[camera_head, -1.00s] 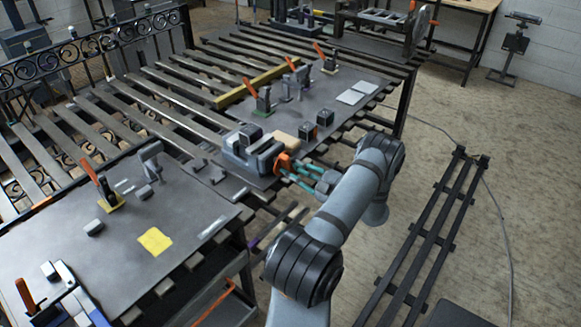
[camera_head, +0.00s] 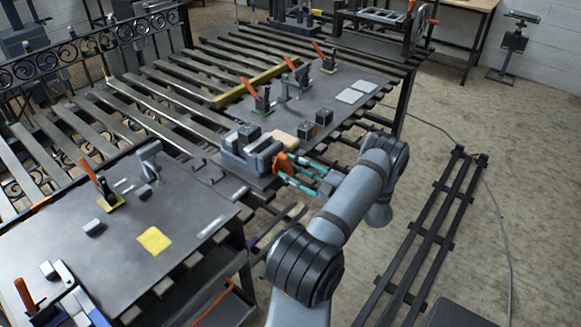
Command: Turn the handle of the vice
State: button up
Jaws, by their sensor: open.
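The grey vice (camera_head: 249,150) sits at the near edge of the slatted bench. Its orange handle (camera_head: 284,165) is on the side facing my arm. My gripper (camera_head: 291,178) is at the handle, with its teal fingers pointing toward it from the right. The fingers are open, one above the other in the picture. The fingertips are close to the orange handle; whether they touch it cannot be told at this size.
Two small dark blocks (camera_head: 315,124) and a tan block (camera_head: 284,139) stand beside the vice. Upright clamps (camera_head: 263,100) stand farther back on the plate. A second plate with a yellow sheet (camera_head: 154,240) lies at left. The floor at right is open around a dark rail (camera_head: 432,232).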

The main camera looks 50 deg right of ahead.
jog(key=s, duration=1.1)
jog(key=shift+a, duration=0.15)
